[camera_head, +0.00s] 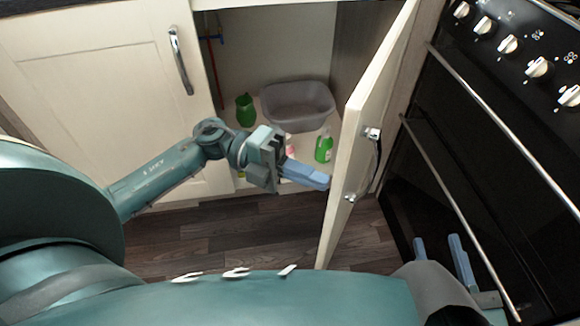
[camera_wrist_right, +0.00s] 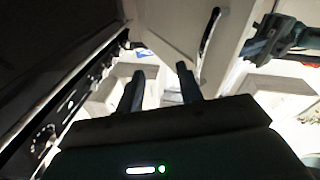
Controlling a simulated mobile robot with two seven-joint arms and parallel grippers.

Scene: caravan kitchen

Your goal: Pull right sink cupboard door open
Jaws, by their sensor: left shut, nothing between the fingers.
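The right sink cupboard door (camera_head: 362,125) is cream and stands wide open, swung out toward the oven. Its metal handle (camera_head: 374,160) is on the side facing right; in the right wrist view a dark curved handle (camera_wrist_right: 209,30) shows on a pale door. My left gripper (camera_head: 322,181) is shut and empty, in front of the cupboard opening, its blue fingertips close to the door's inner side. I cannot tell whether they touch it. My right gripper (camera_head: 438,246) is open and empty, low between the door and the oven; its parted fingers show in the right wrist view (camera_wrist_right: 160,88).
Inside the cupboard are a grey basin (camera_head: 298,104), a green jug (camera_head: 245,110) and a green bottle (camera_head: 323,147). The left cupboard door (camera_head: 100,85) is closed. A black oven (camera_head: 480,150) with long bar handles stands close on the right. Dark wooden floor (camera_head: 240,235) lies below.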

